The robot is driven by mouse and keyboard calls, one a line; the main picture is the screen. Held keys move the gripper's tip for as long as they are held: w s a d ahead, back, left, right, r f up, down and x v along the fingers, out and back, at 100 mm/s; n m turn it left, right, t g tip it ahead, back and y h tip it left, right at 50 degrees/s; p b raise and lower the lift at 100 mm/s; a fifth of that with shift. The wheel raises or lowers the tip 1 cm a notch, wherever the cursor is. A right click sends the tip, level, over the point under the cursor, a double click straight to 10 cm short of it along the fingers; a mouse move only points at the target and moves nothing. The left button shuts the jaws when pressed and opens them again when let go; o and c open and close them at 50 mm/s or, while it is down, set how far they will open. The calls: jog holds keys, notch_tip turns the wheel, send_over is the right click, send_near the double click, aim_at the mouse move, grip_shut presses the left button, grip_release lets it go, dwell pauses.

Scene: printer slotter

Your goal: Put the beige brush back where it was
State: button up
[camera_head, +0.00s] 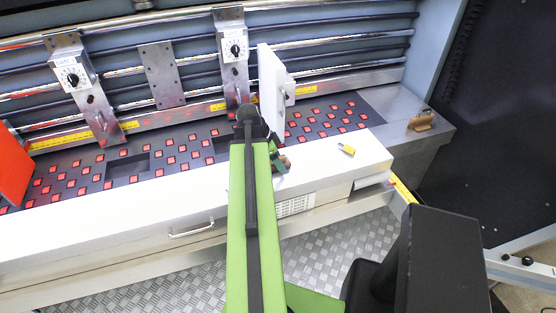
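A brown-beige object (421,121) that looks like a brush lies on the grey metal ledge at the right end of the machine. My green arm reaches forward from the bottom middle over the white front beam. My gripper (281,160) is low over the beam's top and mostly hidden by the arm. A small brownish patch shows at my gripper; I cannot tell whether it is a held thing or part of the gripper. Its fingers are too small and covered to show whether they are open or shut.
A small yellow object (347,149) lies on the white beam (130,207) right of my gripper. A white upright plate (270,88) stands just behind the arm. Dial units (72,76) hang on the rails. An orange panel (12,168) is at the far left.

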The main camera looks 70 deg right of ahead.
jog(key=shift+r, duration=0.1)
jog(key=shift+r+p, duration=0.35)
jog(key=shift+p, duration=0.1)
jog(key=p+v, duration=1)
jog(key=v, duration=0.1)
jog(key=shift+w+r, duration=0.15)
jog(key=shift+a, duration=0.15)
